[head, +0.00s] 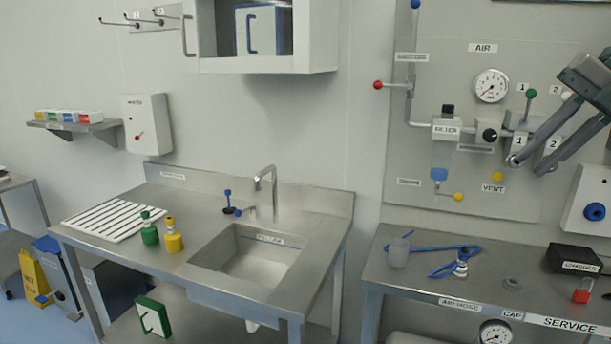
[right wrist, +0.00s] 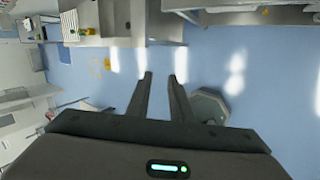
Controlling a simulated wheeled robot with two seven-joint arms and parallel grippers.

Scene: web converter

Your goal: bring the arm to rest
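My right gripper (head: 527,164) comes in from the upper right of the head view, its two long grey fingers pointing down and left. It shows in front of the wall panel (head: 410,165) near the valves labelled 1 and 2; the head view does not show clearly how far off the panel it is. In the right wrist view the fingers (right wrist: 160,78) are apart with nothing between them but blue floor (right wrist: 230,65). My left gripper is not in view.
A sink bench (head: 200,225) with green (head: 149,232) and yellow (head: 173,238) bottles stands left.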

